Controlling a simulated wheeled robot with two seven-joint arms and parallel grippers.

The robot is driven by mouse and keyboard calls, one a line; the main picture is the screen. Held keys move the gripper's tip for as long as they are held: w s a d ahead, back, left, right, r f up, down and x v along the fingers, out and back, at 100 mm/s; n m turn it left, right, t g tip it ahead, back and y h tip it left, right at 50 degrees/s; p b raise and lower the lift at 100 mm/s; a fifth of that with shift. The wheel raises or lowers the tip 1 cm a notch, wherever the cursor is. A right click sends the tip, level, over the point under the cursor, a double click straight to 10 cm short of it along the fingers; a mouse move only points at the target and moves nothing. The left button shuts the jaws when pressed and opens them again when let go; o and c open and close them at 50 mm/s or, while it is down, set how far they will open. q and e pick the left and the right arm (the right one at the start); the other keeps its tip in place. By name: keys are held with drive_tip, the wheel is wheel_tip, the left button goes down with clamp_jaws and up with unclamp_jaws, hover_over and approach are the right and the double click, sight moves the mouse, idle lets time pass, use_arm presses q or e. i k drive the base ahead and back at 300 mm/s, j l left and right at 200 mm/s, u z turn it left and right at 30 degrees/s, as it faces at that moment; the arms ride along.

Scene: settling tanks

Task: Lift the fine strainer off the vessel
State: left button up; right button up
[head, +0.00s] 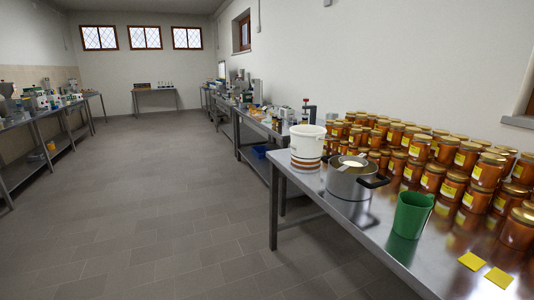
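A steel pot (345,185) with black handles stands on the near steel table. A pale round piece (352,162) shows at its mouth; it may be the fine strainer, but it is too small to tell, and I cannot tell whether it rests on the rim or sits inside. A white bucket (307,138) stands just behind and left of the pot, with orange-and-white bands at its lower part. Neither of my grippers is in view.
The table (347,222) also holds a green jug (411,214), yellow squares (472,261) at the front right, and many amber jars (452,187) crowded along the wall side. Open tiled floor (150,220) lies left of the table. More cluttered benches (45,125) stand farther back.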

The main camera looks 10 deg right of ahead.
sight(352, 165)
drive_tip(key=i+l+z, duration=0.25)
drive_tip(key=i, duration=0.25)
drive_tip(key=i+l+z, duration=0.25)
drive_tip(key=i, duration=0.3)
